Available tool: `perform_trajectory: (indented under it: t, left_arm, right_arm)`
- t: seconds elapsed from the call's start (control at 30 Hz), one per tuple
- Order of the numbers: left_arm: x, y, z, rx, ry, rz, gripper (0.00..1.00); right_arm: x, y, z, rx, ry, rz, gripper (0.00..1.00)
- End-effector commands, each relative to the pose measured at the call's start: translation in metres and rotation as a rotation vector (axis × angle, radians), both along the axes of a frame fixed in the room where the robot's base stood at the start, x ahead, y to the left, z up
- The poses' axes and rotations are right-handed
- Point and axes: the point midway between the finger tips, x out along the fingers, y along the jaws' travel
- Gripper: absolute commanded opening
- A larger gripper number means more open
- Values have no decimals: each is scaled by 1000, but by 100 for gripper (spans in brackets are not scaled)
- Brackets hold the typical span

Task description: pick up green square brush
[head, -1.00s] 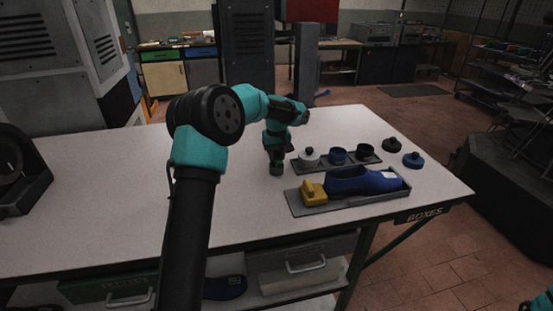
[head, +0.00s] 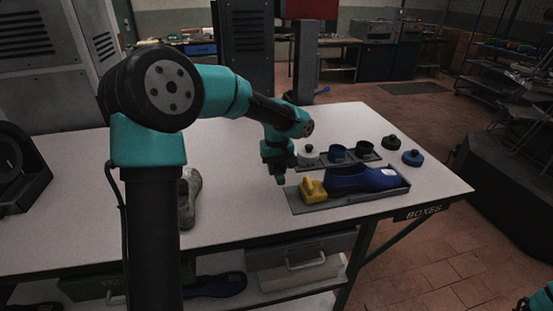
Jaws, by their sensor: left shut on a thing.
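My left gripper (head: 276,172) hangs over the table just left of the small trays, pointing down. It is shut on a small green thing (head: 281,180) at its fingertips, which I take to be the green square brush. The fingers hide most of it, so its shape is hard to tell. It seems to be just above the table top. My right gripper is not in view; only a bit of teal arm shows at the bottom right corner.
A grey shoe (head: 189,197) lies left. The white table (head: 240,205) is clear between.

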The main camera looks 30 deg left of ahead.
Motion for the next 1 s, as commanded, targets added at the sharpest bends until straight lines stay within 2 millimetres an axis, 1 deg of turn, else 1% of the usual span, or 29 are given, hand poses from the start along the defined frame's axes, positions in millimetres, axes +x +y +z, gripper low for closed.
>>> perform_trajectory:
  t: [0.03, 0.1, 0.3, 0.83, 1.0]
  left_arm:
    - [-7, -4, 2, 0, 0, -2, 2]
    - [-14, -9, 2, 1, -1, -2, 2]
    - [-24, -15, 3, 1, -1, -1, 2]
    - [-24, -15, 2, -1, 1, 3, 2]
    - [-25, -12, -3, -29, 29, 67, 2]
  right_arm:
    - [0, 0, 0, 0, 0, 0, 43]
    - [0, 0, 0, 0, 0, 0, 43]
    - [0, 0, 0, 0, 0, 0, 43]
    - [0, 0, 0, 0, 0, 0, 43]
    - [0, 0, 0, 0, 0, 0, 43]
